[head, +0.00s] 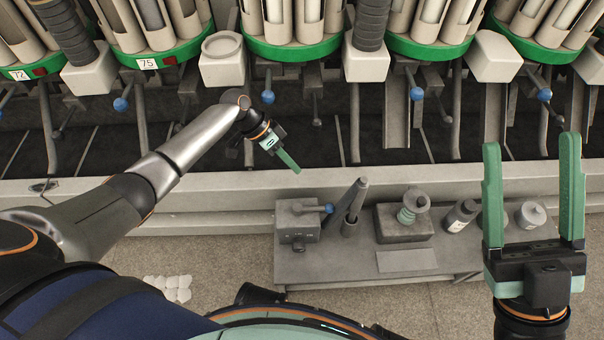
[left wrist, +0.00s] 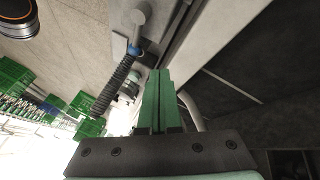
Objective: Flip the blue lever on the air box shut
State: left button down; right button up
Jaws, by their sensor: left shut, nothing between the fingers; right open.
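The air box (head: 297,224) is a small grey box at the left end of the grey shelf. Its lever has a blue tip (head: 328,209) and points to the right from the top of the box, lying roughly level. My left gripper (head: 294,168) is shut and empty, above and behind the box and apart from it. In the left wrist view the shut green fingers (left wrist: 157,80) point toward a grey part with a blue piece (left wrist: 134,50); I cannot tell if that is the lever. My right gripper (head: 530,145) is open and empty at the right, away from the box.
On the shelf (head: 350,263), right of the air box, stand dark grey pegs (head: 354,204), a block with a green coil (head: 405,222) and small containers (head: 461,215). Behind runs a pale machine rail (head: 220,186). Blue-knobbed levers (head: 268,97) hang below the green-rimmed cone carriers.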

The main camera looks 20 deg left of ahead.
aim_at(315, 208)
pick_arm(q)
jog(key=b+x, duration=0.1)
jog(key=x, duration=0.2)
jog(key=s+d+b+x, duration=0.1)
jog(key=x, duration=0.2)
jog(key=b+x, duration=0.1)
jog(key=x, duration=0.3)
jog(key=shift+s+d+r+b, duration=0.2)
jog(key=shift+s+r+b, duration=0.15)
jog(key=shift+s, duration=0.05)
jog(key=shift+s+d+f, duration=0.1)
jog(key=shift+s+d, duration=0.2)
jog(key=shift+d, duration=0.2)
